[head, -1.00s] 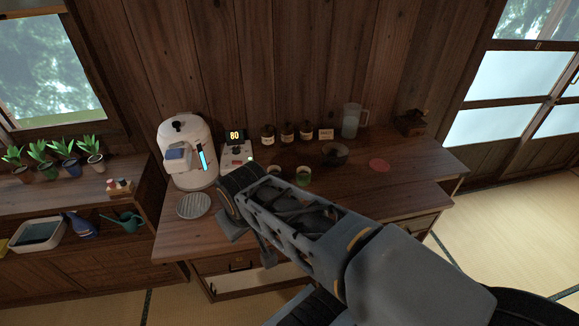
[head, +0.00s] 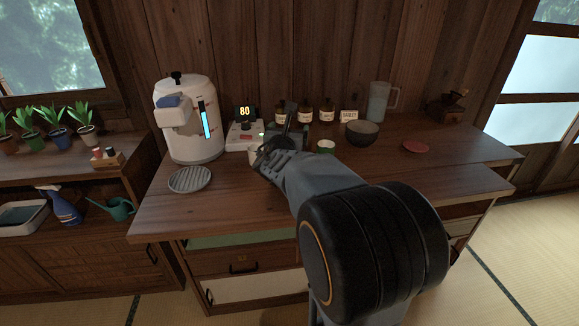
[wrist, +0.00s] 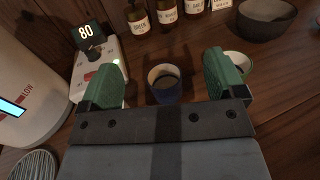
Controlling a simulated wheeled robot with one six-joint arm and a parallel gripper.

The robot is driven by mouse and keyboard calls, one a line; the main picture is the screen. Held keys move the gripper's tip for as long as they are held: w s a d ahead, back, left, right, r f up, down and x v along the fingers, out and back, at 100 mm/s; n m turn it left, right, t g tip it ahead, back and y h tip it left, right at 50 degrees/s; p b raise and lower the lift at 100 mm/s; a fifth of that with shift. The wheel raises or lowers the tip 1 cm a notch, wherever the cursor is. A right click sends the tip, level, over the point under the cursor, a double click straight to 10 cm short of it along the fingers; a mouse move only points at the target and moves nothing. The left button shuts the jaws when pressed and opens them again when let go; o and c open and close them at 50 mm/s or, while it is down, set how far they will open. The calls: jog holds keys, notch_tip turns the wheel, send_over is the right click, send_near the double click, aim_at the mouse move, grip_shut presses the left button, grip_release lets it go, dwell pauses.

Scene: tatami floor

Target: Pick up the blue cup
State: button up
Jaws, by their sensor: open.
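The blue cup (wrist: 164,90) stands upright on the wooden counter in the wrist view, with a pale inside that looks dark toward the bottom. My gripper (wrist: 163,72) is open, with one green-padded finger to each side of the cup. The cup's lower part is hidden behind the gripper's body, and I cannot tell whether a finger touches it. In the head view my gripper (head: 278,142) is over the counter near the scale, and the arm hides most of the cup's place.
A green-and-white cup (wrist: 240,62) stands close by the right finger. A scale reading 80 (head: 243,136) and a white water dispenser (head: 188,120) stand left. Brown bottles (head: 305,112) stand behind; a dark bowl (head: 362,132) is right. The counter front (head: 230,205) is clear.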

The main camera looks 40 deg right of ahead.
jog(key=shift+n+t, duration=0.3)
jog(key=shift+n, duration=0.5)
jog(key=f+b, duration=0.1)
jog(key=f, duration=0.2)
jog(key=f+b, duration=0.1)
jog(key=f, duration=0.2)
jog(key=w+f+b, duration=0.1)
jog(key=f, duration=0.2)
jog(key=shift+w+d+r, duration=0.15)
jog(key=shift+w+d, duration=0.1)
jog(key=shift+d, duration=0.05)
jog(key=shift+b+x, duration=0.5)
jog(key=shift+x, duration=2.85)
jog(key=shift+c, duration=0.3)
jog(key=c, duration=1)
jog(key=shift+o, duration=0.2)
